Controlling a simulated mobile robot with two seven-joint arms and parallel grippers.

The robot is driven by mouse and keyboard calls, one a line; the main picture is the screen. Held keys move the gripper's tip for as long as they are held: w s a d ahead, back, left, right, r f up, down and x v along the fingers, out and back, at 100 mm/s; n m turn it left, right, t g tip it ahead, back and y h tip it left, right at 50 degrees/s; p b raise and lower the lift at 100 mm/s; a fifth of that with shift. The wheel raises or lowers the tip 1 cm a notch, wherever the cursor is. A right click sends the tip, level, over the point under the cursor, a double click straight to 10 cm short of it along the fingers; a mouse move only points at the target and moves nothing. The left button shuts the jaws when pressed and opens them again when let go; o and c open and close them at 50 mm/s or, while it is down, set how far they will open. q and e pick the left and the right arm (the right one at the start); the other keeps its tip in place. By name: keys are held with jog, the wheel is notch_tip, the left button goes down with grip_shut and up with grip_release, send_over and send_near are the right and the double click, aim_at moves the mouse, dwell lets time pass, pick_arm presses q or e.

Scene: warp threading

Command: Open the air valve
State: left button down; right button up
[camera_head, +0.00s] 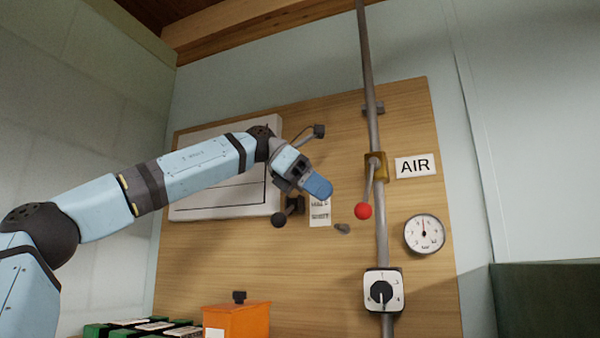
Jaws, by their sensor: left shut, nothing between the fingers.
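The air valve (376,167) is a brass body on a grey vertical pipe, beside a white "AIR" sign (413,166). Its lever (368,190) hangs down and slightly left, close to the pipe, and ends in a red ball (363,211). My left gripper (320,188) comes in from the left with its blue fingers closed and empty. Its tips point right and down, left of the lever and apart from it in the picture. The depth between them is hard to judge. My right gripper is out of view.
A round gauge (424,234) and a rotary switch (384,290) sit right of and below the valve. A black-ball lever (279,220) and a small label (320,212) are near my gripper. An orange box (237,320) stands below. The wooden panel (290,260) is mostly clear below my gripper.

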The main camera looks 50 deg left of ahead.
aim_at(368, 187)
pick_arm(q)
jog(key=x, duration=0.2)
jog(key=p+x, duration=0.1)
jog(key=x, duration=0.1)
jog(key=shift+w+d+r, duration=0.15)
jog(key=shift+w+d, duration=0.2)
jog(key=shift+w, duration=0.05)
